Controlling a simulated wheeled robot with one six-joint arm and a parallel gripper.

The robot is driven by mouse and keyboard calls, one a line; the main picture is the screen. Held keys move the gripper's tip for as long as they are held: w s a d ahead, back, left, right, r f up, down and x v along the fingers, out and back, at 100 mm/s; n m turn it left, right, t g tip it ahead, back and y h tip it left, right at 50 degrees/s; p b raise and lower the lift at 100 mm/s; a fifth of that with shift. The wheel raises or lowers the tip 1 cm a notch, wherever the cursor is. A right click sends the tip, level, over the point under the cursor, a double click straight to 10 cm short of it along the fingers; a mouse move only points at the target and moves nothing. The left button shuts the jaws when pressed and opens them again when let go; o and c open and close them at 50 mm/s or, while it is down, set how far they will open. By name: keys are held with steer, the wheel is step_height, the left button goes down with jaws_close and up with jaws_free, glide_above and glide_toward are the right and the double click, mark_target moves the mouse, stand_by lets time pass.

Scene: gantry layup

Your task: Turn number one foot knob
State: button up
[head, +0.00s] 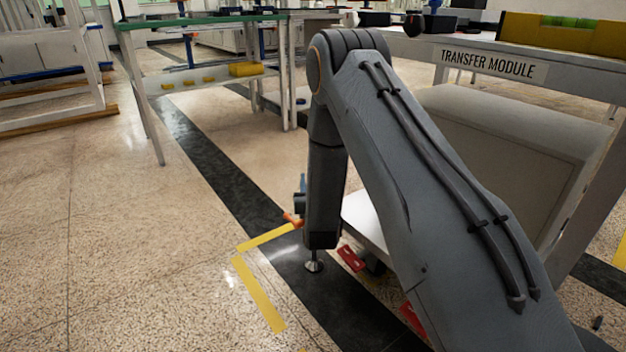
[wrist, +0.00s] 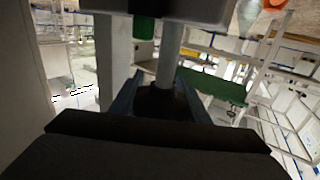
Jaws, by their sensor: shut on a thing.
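In the wrist view a dark foot knob (wrist: 160,99) sits at the lower end of a pale grey stem (wrist: 170,62). My gripper (wrist: 159,97) has one blue-grey finger on each side of the knob and is shut on it. The wide dark body of my gripper covers the bottom of that view and hides the knob's near underside. In the head view my arm hides the knob and the fingers. No number on the knob can be read.
The transfer module (head: 487,62) stands at the right, close beside my arm. Red parts (head: 350,258) lie low near its base. Yellow tape (head: 259,294) and a dark stripe mark the floor. A green-topped table (head: 200,21) stands farther back; the left floor (head: 120,240) is clear.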

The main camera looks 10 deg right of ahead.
steer(key=shift+s+d+f+m+g+h+p, duration=0.1)
steer(key=shift+d+m+g+h+p, duration=0.25)
steer(key=shift+m+h, duration=0.65)
steer(key=shift+s+d+r+m+g+h+p, duration=0.15)
steer(key=shift+m+g+h+p, duration=0.45)
steer(key=shift+h, duration=0.75)
steer(key=shift+s+d+f+m+g+h+p, duration=0.15)
steer(key=shift+d+m+g+h+p, duration=0.25)
steer(key=shift+m+h, duration=0.6)
steer(key=shift+h, duration=0.25)
steer(key=o, duration=1)
steer(key=shift+a, duration=0.1)
steer(key=shift+o, duration=0.2)
steer(key=shift+p+v, duration=1.65)
steer(key=shift+v, duration=2.2)
